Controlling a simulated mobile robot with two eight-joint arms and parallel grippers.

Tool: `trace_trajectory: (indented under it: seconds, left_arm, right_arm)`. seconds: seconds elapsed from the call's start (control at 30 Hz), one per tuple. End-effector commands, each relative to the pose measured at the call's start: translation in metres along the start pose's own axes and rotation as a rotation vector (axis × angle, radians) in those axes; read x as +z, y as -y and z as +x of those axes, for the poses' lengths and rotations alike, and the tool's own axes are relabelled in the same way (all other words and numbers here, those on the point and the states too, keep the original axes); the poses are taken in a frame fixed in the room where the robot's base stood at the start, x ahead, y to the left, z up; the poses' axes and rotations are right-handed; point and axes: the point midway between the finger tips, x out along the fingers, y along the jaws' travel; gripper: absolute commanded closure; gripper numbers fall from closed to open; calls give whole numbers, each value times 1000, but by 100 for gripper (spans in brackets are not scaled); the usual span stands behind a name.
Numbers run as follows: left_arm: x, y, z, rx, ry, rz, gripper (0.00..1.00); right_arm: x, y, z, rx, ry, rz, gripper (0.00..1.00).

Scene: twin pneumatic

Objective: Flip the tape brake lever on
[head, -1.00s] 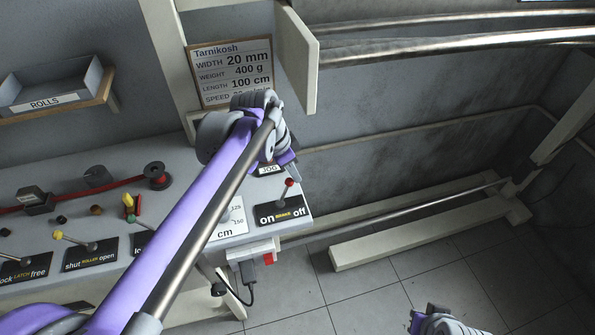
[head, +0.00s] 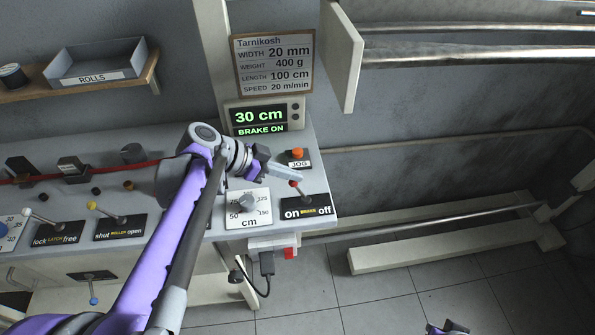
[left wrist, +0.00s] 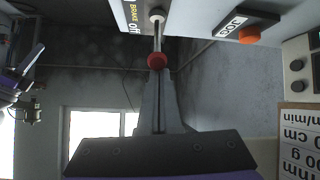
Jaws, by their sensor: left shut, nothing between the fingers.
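The brake lever's red knob (head: 293,184) stands above the black plate (head: 309,209) marked on, BRAKE, off. Its stick leans left, toward the "on" side. The display (head: 262,120) reads 30 cm and BRAKE ON. My left gripper (head: 297,177) is shut and empty, its fingertips right at the knob, on its right side. In the left wrist view the red knob (left wrist: 157,61) and its stick show just beyond the closed fingertips (left wrist: 158,76). I cannot tell whether they touch. Only a bit of my right gripper (head: 447,328) shows at the bottom edge.
The orange JOG button (head: 297,154) lies just behind the lever. A cm dial (head: 249,203) is to its left, with latch (head: 40,219) and roller (head: 106,215) levers further left.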

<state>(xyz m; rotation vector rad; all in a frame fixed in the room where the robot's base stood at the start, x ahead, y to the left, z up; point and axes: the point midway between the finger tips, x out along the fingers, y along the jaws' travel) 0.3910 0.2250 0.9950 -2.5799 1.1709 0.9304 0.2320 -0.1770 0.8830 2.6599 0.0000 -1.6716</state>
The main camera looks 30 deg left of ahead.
Motion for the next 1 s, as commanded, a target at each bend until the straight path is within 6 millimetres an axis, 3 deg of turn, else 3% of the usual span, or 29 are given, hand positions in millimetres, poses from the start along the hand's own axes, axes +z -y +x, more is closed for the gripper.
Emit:
trace_trajectory:
  seconds: [0.73,1.0]
  left_arm:
    - [2,1,-2,0,4,0,100]
    - [-36,5,6,1,0,2,100]
  right_arm:
    - [-1,0,-1,0,-1,0,100]
    - [-17,0,-21,0,-12,0,100]
